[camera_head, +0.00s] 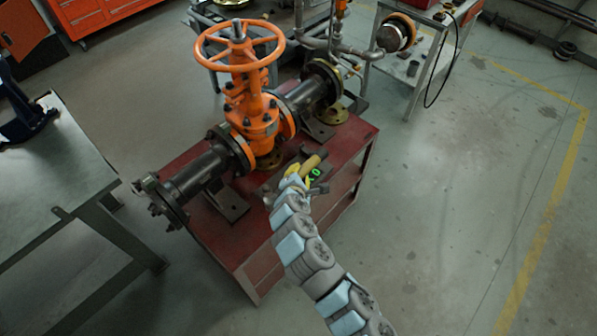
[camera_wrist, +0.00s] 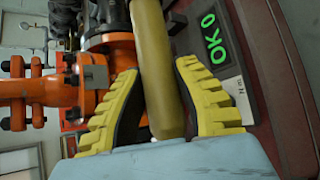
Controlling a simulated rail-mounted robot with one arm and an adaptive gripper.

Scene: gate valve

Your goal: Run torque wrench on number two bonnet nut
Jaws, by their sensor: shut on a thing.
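The orange gate valve (camera_head: 256,108) stands upright with its handwheel (camera_head: 240,42) on top, in a dark pipe run on a red bench. Its bonnet bolts show small; I cannot tell which nut is number two. My gripper (camera_head: 298,178), with yellow and black fingers (camera_wrist: 157,72), is in front of the valve, low over the bench. It is shut on a plain tan cylinder (camera_wrist: 160,105), which looks like the torque wrench handle and also shows in the head view (camera_head: 312,162). The far end of the cylinder is cut off in the wrist view.
A grey table (camera_head: 60,180) stands left and a cart (camera_head: 405,85) behind right. The floor at right is clear.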

